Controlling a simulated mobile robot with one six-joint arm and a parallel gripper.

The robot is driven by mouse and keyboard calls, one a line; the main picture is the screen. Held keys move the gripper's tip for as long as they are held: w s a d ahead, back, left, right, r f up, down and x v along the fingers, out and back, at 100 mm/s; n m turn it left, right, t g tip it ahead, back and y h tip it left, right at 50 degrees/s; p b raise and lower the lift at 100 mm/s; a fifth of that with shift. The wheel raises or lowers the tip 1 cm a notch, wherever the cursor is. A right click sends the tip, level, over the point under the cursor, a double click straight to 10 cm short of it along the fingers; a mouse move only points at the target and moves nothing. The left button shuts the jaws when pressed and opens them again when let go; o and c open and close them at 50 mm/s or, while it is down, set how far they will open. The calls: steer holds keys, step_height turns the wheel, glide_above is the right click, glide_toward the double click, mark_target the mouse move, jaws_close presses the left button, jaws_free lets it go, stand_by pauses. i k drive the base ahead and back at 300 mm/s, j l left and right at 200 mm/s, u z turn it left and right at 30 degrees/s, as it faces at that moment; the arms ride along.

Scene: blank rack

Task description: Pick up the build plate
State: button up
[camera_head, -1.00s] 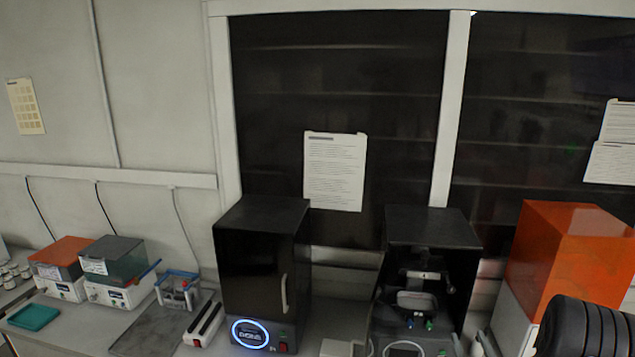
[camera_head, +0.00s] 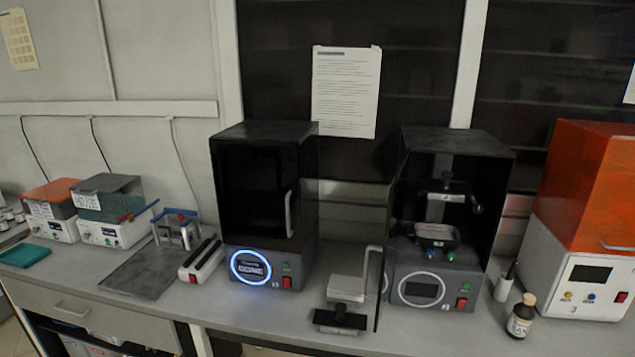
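My gripper is not in view. A light grey, flat-topped piece (camera_head: 346,288) with a dark block (camera_head: 340,319) at its front sits on the bench between the two black printers. It may be a build plate, but I cannot tell for sure. The right black printer (camera_head: 434,285) stands with its door open. Inside it, a grey bracket (camera_head: 446,197) is mounted above a small tray (camera_head: 436,232). The left black printer (camera_head: 262,180) is closed, its blue-lit ring display reading "DONE". Its inside is too dark to make out.
The open door (camera_head: 392,230) juts toward the bench's front edge. A small brown bottle (camera_head: 520,318) and an orange-covered machine (camera_head: 590,200) stand at right. A dark mat (camera_head: 150,270), a metal stand (camera_head: 177,230) and a long black-and-white piece (camera_head: 202,260) lie left.

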mark_target(443, 192)
steer(key=i+l+z, duration=0.25)
steer(key=i+z, duration=0.2)
steer(key=i+l+z, duration=0.1)
steer(key=i+z, duration=0.4)
